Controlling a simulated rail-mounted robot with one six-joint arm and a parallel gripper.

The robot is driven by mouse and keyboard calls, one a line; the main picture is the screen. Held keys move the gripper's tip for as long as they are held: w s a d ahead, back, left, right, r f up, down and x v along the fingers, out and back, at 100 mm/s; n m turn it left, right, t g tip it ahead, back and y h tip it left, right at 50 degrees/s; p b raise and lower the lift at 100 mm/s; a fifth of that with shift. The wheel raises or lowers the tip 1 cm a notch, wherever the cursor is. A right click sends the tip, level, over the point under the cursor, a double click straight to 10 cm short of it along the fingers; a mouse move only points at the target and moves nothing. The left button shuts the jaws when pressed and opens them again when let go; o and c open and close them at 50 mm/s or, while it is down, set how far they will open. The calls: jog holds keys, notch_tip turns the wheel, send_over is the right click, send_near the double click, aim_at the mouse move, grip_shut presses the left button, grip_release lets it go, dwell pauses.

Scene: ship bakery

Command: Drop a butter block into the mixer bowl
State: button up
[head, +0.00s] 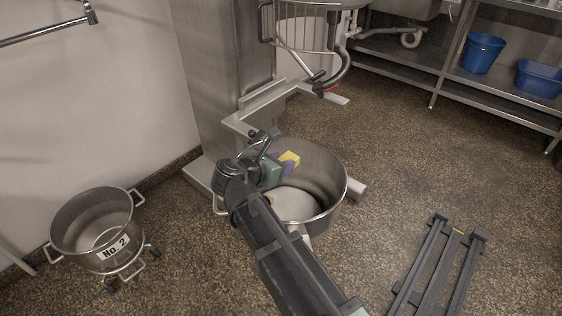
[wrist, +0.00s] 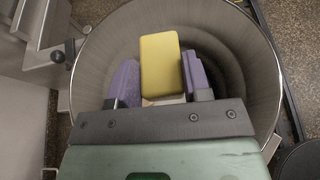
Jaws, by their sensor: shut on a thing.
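A yellow butter block (head: 289,158) is between the purple fingers of my gripper (head: 281,163), which is shut on it. In the wrist view the butter block (wrist: 161,65) stands out beyond the fingers of my gripper (wrist: 161,88). The steel mixer bowl (head: 335,190) stands by the mixer. My gripper is over the bowl's opening, toward its left and far side in the head view. In the wrist view the bowl (wrist: 262,75) surrounds the block on the sides and the far side. The bowl floor shows a pale patch; my arm hides part of the near left rim.
The mixer column (head: 225,70) and its wire guard (head: 300,28) rise behind the bowl. A second bowl marked No. 2 (head: 75,215) stands on a wheeled dolly at left. A dark rail frame (head: 437,268) lies on the floor at right. Blue bins (head: 483,52) sit on shelves.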

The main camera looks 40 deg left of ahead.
notch_tip(320, 180, down, 4)
jog(key=b, duration=0.3)
jog(key=shift+f, duration=0.2)
jog(key=o, duration=1)
jog(key=p+v, duration=0.4)
jog(key=v, duration=0.6)
jog(key=shift+s+r, duration=0.2)
jog(key=shift+s, duration=0.1)
